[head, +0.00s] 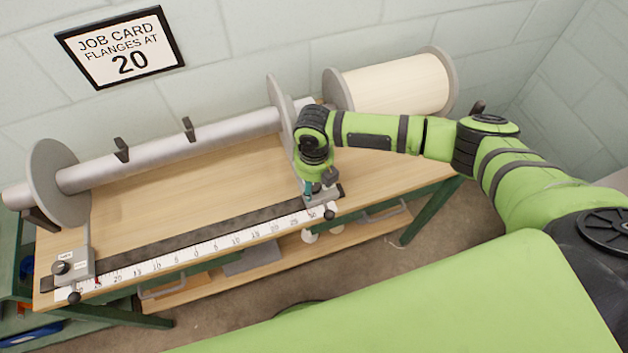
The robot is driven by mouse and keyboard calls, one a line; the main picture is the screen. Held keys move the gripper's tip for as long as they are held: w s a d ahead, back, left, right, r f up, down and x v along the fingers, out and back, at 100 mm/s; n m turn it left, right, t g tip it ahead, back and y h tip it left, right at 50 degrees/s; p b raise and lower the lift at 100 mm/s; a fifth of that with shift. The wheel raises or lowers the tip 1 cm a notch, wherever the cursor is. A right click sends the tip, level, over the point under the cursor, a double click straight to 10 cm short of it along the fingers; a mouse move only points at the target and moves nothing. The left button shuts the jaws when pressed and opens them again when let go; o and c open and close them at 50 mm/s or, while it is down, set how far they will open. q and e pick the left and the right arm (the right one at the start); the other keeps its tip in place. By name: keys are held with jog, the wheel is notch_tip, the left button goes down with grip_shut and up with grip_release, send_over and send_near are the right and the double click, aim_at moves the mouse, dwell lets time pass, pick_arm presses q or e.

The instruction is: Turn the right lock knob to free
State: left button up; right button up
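The right slide block (322,199) is a grey block at the right end of the ruled bar (200,252). My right gripper (318,188) points down at this block and is over or against it. The arm and gripper cover most of the block's top, so I cannot make out the right lock knob clearly or tell its setting. The gripper's fingers are too small and hidden to show whether they are open or shut. The matching left block (82,262) has a dark knob (62,268) and small labels. My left gripper is out of view.
A metal beam (170,155) with a left flange (58,180) and a right flange (279,115) runs along the back. A cream roll (395,85) stands at the back right. The wooden tabletop (180,200) between is clear.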

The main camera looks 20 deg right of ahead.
aim_at(314, 186)
jog(key=shift+r, duration=0.1)
jog(key=shift+r, duration=0.3)
notch_tip(314, 186, up, 11)
jog(key=shift+r, duration=0.15)
dwell(0.5)
